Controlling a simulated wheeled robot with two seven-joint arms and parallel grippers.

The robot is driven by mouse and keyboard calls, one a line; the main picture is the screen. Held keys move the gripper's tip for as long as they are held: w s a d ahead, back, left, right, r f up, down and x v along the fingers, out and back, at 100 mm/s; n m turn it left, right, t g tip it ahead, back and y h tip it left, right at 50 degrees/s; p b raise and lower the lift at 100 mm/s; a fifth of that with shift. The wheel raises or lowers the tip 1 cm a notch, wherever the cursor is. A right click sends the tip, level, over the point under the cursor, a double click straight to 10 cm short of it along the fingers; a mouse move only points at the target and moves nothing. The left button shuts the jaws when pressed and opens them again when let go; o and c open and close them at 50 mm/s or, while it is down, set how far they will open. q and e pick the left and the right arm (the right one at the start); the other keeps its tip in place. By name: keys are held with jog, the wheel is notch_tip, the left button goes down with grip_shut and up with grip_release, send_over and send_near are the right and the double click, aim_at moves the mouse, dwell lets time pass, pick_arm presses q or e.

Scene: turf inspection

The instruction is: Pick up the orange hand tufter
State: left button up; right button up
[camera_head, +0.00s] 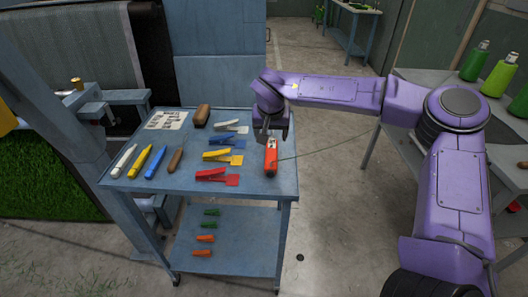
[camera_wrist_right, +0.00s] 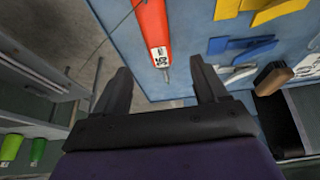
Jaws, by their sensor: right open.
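The orange hand tufter (camera_head: 271,160) lies on the right part of the blue cart's top (camera_head: 200,172), near its right edge. A thin dark cord runs from near it off to the right. My right gripper (camera_head: 271,136) is open and empty at the tufter's far end, pointing down. In the right wrist view the orange tufter (camera_wrist_right: 154,28), with a white label and a thin tip, lies beyond the gap between the open fingers (camera_wrist_right: 160,72). The fingers are apart from it there. My left gripper is in neither view.
Left of the tufter lie red (camera_head: 217,176), yellow (camera_head: 223,156) and blue (camera_head: 231,127) clamp-like tools. Farther left are several pen-shaped tools (camera_head: 157,162) and a brown block (camera_head: 201,115). A bench with green bottles (camera_head: 499,74) stands at right. Open floor lies between.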

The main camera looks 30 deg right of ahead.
aim_at(272, 150)
jog(key=f, duration=0.1)
jog(key=d+f, duration=0.1)
jog(key=f, duration=0.1)
jog(key=shift+w+f, duration=0.1)
jog(key=shift+f, duration=0.05)
jog(key=shift+d+f+p, duration=0.1)
jog(key=shift+f+p, duration=0.25)
jog(key=x, duration=0.5)
jog(key=shift+w+a+f+p, duration=0.2)
jog(key=shift+w+a+p, duration=0.05)
jog(key=shift+p, duration=0.15)
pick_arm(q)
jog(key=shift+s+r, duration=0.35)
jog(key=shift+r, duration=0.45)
pick_arm(e)
jog(key=shift+s, duration=0.15)
jog(key=c, duration=1.2)
